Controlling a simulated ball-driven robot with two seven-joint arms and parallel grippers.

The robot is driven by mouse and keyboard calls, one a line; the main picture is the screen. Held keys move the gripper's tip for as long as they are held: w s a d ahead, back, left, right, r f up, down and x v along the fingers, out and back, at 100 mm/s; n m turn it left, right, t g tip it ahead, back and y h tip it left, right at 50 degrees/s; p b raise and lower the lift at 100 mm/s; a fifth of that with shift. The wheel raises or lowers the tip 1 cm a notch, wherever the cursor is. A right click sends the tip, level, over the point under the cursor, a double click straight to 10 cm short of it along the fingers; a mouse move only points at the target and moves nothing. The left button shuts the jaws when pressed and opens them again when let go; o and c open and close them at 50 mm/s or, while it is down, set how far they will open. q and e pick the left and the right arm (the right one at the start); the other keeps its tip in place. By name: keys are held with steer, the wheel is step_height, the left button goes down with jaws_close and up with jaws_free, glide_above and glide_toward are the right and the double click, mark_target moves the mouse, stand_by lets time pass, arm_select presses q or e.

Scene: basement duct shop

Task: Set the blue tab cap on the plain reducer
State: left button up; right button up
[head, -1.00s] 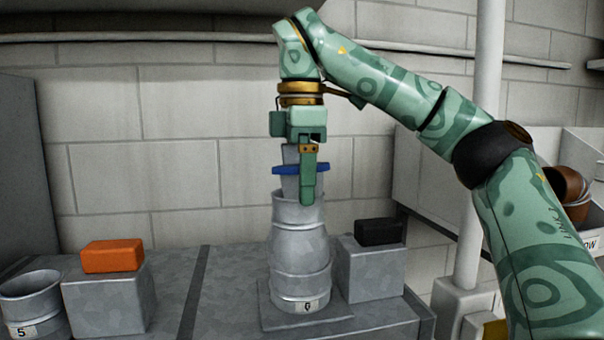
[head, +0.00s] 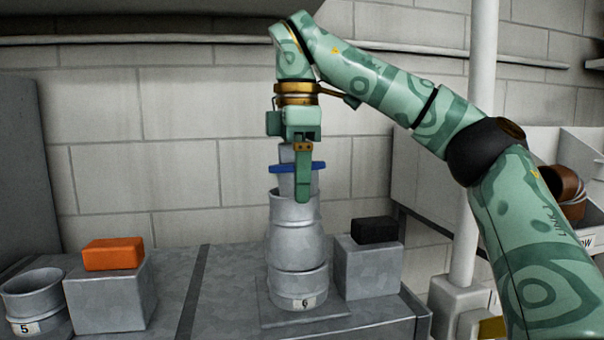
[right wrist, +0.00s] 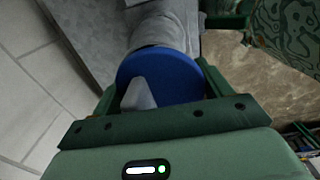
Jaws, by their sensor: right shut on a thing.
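The blue tab cap (head: 287,168) has a blue disc with a grey tab above it and a pale grey tapered part below. My right gripper (head: 303,180) points down from above and is shut on the cap's tab. The blue disc and the tab (right wrist: 137,94) also show in the right wrist view. A grey metal reducer (head: 294,240) stands upright below, on the column labelled 6. The cap's lower part overlaps the reducer's upper rim, and the blue disc is a little above that rim. A gripper finger hides part of the rim, so I cannot tell whether they touch. My left gripper is not in view.
An orange block (head: 113,254) sits on a grey metal box (head: 110,302) at left, beside a grey collar (head: 36,297) labelled 5. A black block (head: 374,229) sits on a grey box (head: 367,270) close to the reducer's right. A white post (head: 470,200) stands further right.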

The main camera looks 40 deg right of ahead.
mark_target(285, 173)
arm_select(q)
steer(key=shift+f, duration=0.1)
arm_select(e)
steer(key=shift+w+d+f, duration=0.1)
steer(key=shift+w+f, duration=0.1)
steer(key=shift+f, duration=0.4)
steer(key=shift+w+d, duration=0.1)
steer(key=shift+w, duration=0.4)
steer(key=shift+c, duration=0.7)
steer(key=shift+r, duration=0.1)
steer(key=shift+w+d, duration=0.15)
steer(key=shift+w, duration=0.85)
steer(key=shift+w+r, duration=0.15)
steer(key=shift+r, duration=0.1)
steer(key=shift+s+r, duration=0.3)
steer(key=shift+r, duration=0.1)
steer(key=shift+s+d, duration=0.1)
steer(key=shift+s, duration=0.05)
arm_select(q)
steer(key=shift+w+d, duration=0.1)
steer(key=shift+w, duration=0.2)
